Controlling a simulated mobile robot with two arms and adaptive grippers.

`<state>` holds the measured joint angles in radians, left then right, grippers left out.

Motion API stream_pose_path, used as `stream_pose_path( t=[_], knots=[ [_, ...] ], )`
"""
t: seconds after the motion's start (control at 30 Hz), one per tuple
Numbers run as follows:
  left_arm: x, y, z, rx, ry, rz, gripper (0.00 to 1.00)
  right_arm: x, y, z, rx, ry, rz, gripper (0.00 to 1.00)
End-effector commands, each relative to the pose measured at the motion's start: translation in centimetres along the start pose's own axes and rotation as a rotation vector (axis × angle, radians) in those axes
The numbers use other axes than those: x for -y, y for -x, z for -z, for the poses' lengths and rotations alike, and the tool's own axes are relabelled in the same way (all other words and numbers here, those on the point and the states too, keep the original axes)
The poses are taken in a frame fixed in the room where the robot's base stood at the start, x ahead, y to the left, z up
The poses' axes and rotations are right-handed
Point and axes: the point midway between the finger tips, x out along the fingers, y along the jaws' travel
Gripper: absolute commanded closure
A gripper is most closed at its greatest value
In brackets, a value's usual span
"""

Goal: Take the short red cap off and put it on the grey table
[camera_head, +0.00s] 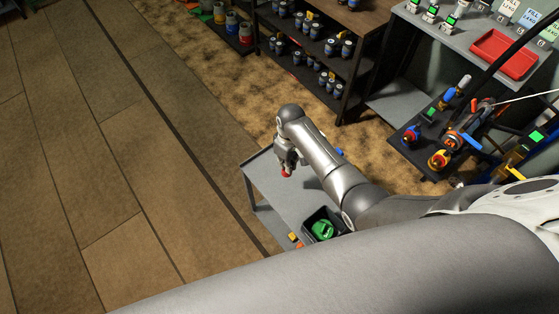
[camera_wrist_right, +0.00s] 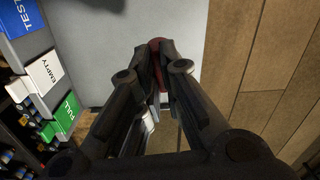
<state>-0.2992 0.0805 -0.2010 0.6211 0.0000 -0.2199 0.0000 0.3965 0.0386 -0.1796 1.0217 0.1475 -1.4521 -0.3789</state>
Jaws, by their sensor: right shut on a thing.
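The short red cap (camera_head: 286,173) is at the tips of my right gripper (camera_head: 287,166), over the left part of the grey table (camera_head: 302,199). In the right wrist view the cap (camera_wrist_right: 156,44) shows dark red between and just beyond the fingertips of the right gripper (camera_wrist_right: 156,58), which are shut on it. The pale table top (camera_wrist_right: 105,52) lies behind it. The fingers hide part of the cap, and I cannot tell whether it touches the table. My left gripper is not in view.
A black bin (camera_head: 335,215) with a green thing in it stands at the table's front, beside small yellow and orange pieces (camera_head: 293,238). A dark bench (camera_head: 424,158) with valve-like parts is at the right. The table's left part is mostly clear.

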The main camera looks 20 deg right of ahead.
Motion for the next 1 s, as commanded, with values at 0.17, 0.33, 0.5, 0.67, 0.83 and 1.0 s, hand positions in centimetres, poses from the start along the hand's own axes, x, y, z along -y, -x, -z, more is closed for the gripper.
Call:
stream_pose_path(
  t=[0.17, 0.33, 0.5, 0.67, 0.83, 1.0],
  knots=[
    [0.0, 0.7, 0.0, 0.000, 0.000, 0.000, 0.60, 1.9, 0.7, 1.0, -0.025, -0.127, -0.038, 1.00],
    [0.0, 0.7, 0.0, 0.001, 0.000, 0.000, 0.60, 2.4, 0.7, 1.2, -0.030, -0.171, -0.052, 1.00],
    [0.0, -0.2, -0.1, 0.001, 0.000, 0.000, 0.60, 2.4, -0.2, 1.3, -0.030, -0.174, -0.052, 1.00],
    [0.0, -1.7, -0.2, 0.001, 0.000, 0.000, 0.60, 2.3, -1.6, 1.3, -0.030, -0.173, -0.052, 1.00],
    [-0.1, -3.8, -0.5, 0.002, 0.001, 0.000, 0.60, 2.2, -3.4, 1.4, -0.030, -0.172, -0.052, 1.00],
    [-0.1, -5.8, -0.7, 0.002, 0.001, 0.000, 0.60, 2.1, -5.3, 1.4, -0.029, -0.172, -0.052, 1.00]
  ],
)
